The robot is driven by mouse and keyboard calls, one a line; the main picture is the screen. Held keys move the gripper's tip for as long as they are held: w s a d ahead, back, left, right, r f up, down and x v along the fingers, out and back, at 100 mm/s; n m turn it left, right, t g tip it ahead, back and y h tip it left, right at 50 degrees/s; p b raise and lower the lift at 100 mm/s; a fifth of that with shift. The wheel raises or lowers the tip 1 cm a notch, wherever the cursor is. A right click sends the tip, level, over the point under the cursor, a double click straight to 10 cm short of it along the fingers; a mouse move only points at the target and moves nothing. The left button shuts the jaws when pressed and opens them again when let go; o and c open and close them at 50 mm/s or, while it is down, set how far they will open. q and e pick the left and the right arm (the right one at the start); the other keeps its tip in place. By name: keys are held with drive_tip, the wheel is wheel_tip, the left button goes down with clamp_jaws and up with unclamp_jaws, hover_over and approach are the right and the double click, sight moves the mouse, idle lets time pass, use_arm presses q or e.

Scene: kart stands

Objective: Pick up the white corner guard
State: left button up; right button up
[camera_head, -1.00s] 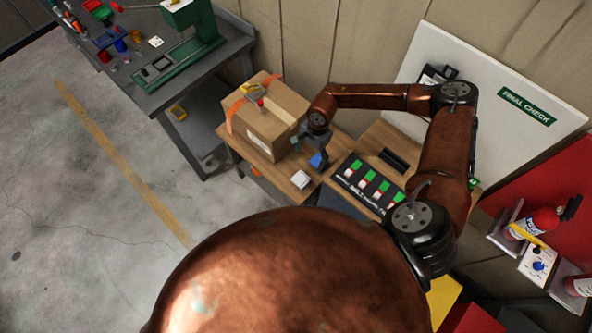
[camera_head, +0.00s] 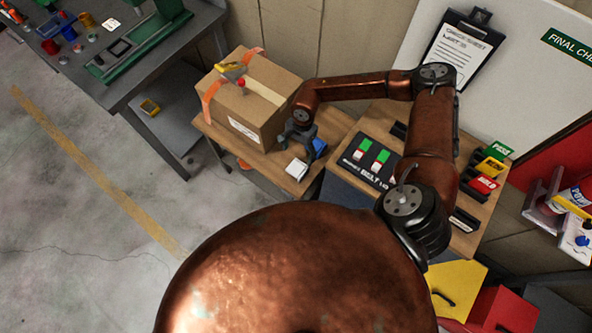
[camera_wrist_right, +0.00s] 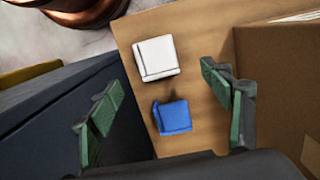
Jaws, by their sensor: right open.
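The white corner guard (camera_head: 297,168) lies on the wooden table near its front edge. In the right wrist view the white corner guard (camera_wrist_right: 157,58) is beyond the fingertips, near the top middle. A blue corner guard (camera_wrist_right: 172,117) lies just below it in that view, between the fingers. In the head view the blue one (camera_head: 319,148) is partly hidden by my gripper. My right gripper (camera_head: 300,139) is open and empty above the table, close to both guards. It also shows in the right wrist view (camera_wrist_right: 163,90) with its green-padded fingers apart. My left gripper is not in view.
A cardboard box (camera_head: 253,99) stands beside my right gripper, with a yellow and red tape dispenser (camera_head: 232,72) on top. A dark panel with green and white switches (camera_head: 371,158) is to the right. A grey workbench (camera_head: 135,70) stands at the back left.

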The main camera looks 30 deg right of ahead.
sight(298, 168)
wheel_tip(298, 168, down, 2)
drive_tip(key=shift+f+b, duration=0.1)
drive_tip(key=shift+b, duration=0.25)
drive_tip(key=f, duration=0.5)
drive_tip(key=s+f, duration=0.1)
drive_tip(key=f, duration=0.1)
drive_tip(key=shift+a+f, duration=0.2)
drive_tip(key=shift+a, duration=0.1)
drive_tip(key=shift+c, duration=0.5)
drive_tip(key=c, duration=0.8)
